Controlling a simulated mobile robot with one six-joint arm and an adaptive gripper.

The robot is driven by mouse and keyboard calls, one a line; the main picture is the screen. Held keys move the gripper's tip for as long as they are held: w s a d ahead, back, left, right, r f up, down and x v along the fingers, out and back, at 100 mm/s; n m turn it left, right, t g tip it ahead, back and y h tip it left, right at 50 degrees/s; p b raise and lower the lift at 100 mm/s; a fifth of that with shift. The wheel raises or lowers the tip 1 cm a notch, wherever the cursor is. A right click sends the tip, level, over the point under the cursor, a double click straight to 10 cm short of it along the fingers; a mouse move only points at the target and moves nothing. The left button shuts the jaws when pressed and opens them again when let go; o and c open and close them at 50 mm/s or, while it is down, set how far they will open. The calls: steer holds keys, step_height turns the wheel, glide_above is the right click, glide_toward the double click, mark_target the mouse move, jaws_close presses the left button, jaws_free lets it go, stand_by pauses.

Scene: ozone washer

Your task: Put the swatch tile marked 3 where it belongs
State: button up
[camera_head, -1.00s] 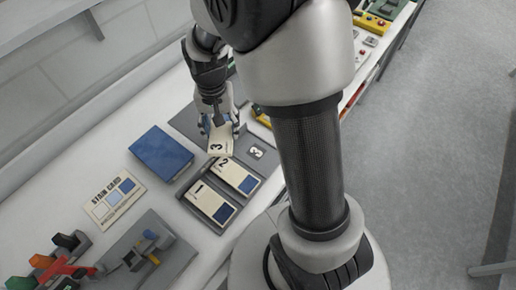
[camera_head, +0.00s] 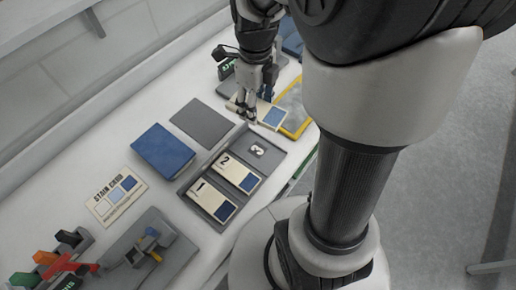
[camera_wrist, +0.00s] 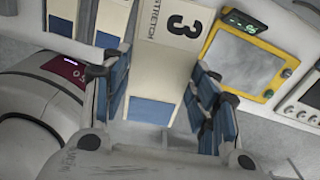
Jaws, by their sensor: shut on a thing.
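The cream swatch tile marked 3 (camera_wrist: 165,62), with a blue patch, is between the blue pads of my gripper (camera_wrist: 163,108), which is shut on it. In the head view my gripper (camera_head: 249,108) and the tile (camera_head: 267,112) are beyond the far right end of the grey tray (camera_head: 222,160), apart from the tray's slots. In the head view the tile's number is hidden. The tray holds tile 1 (camera_head: 210,200) and tile 2 (camera_head: 238,173). Its third slot, marked 3 (camera_head: 257,150), is empty.
A blue block (camera_head: 161,150) and a dark grey mat (camera_head: 202,122) lie left of the tray. A stain card (camera_head: 116,196) and a grey fixture (camera_head: 150,250) stand at lower left. A yellow-framed panel (camera_wrist: 245,58) is right of the tile in the wrist view.

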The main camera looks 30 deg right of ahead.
mark_target(258, 150)
steer(key=shift+s+d+r+m, duration=0.1)
steer(key=shift+d+r+m, duration=0.1)
steer(key=shift+m, duration=0.2)
steer(key=shift+f, duration=0.15)
steer(key=shift+m, duration=0.3)
step_height(258, 150, down, 20)
steer(key=b, duration=0.6)
steer(key=shift+r, duration=0.2)
steer(key=shift+b, duration=0.3)
steer(key=shift+f, duration=0.2)
steer(key=o, duration=1.2)
steer(key=shift+c, duration=0.2)
steer(key=shift+r, duration=0.15)
